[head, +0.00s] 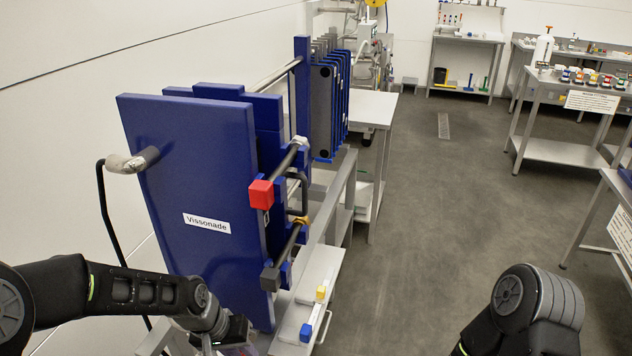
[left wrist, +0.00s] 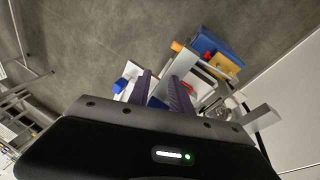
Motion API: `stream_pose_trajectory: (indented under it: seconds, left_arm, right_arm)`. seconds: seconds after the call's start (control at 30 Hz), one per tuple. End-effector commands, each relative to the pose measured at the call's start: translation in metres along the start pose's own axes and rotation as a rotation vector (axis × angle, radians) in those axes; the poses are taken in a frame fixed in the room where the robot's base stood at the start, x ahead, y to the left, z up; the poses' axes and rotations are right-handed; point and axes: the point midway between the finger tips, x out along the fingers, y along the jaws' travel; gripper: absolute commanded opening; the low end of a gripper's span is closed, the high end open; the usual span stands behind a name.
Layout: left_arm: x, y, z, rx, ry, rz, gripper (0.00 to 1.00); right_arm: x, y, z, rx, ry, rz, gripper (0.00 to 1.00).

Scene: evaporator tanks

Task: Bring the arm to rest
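My left arm comes in from the left in the head view, in front of the blue plate press. Its gripper (head: 235,338) is low at the bottom edge, near the press's lower front, and is partly cut off. In the left wrist view the two dark ribbed fingers (left wrist: 160,90) stand apart with nothing seen between them but the background. My right arm shows only as a bent dark joint at the bottom right of the head view. Its gripper is out of view.
The blue press panel (head: 195,190) labelled Vissonade stands close ahead of my left arm. A red block (head: 261,194) is on its rod end. A narrow grey ledge (head: 300,318) holds a yellow and a blue block. Tables (head: 560,150) stand right; grey floor (head: 440,200) between is clear.

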Motion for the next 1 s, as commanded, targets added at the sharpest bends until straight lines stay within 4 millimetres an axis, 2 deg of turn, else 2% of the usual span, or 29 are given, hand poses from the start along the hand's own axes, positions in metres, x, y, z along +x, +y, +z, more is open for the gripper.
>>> stream_pose_trajectory:
  seconds: [0.03, 0.13, 0.17, 0.23, 0.3, 0.4, 0.5, 0.63, 1.0]
  left_arm:
    - [0.029, 0.007, 0.011, -0.007, 0.02, 0.026, 0.25]
    - [0.083, 0.018, 0.039, -0.042, 0.082, 0.067, 0.25]
    - [0.099, 0.02, 0.053, -0.056, 0.092, 0.074, 0.25]
    - [0.133, 0.023, 0.096, -0.095, 0.091, 0.079, 0.25]
    - [0.153, 0.024, 0.137, -0.129, 0.059, 0.076, 0.25]
    - [0.167, 0.027, 0.186, -0.155, -0.023, 0.075, 0.25]
    - [0.174, 0.03, 0.218, -0.166, -0.092, 0.078, 0.25]
    - [0.179, 0.031, 0.233, -0.173, -0.126, 0.08, 0.25]
    - [0.18, 0.03, 0.232, -0.174, -0.125, 0.08, 0.25]
  right_arm:
    - [0.0, 0.0, 0.0, 0.0, 0.0, 0.0, 0.52]
    - [0.0, 0.0, 0.0, 0.0, 0.0, 0.0, 0.52]
    - [0.0, 0.0, 0.0, 0.0, 0.0, 0.0, 0.52]
    - [0.0, 0.0, 0.0, 0.0, 0.0, 0.0, 0.52]
    - [0.0, 0.0, 0.0, 0.0, 0.0, 0.0, 0.52]
    - [0.0, 0.0, 0.0, 0.0, 0.0, 0.0, 0.52]
    - [0.0, 0.0, 0.0, 0.0, 0.0, 0.0, 0.52]
    - [0.0, 0.0, 0.0, 0.0, 0.0, 0.0, 0.52]
    - [0.0, 0.0, 0.0, 0.0, 0.0, 0.0, 0.52]
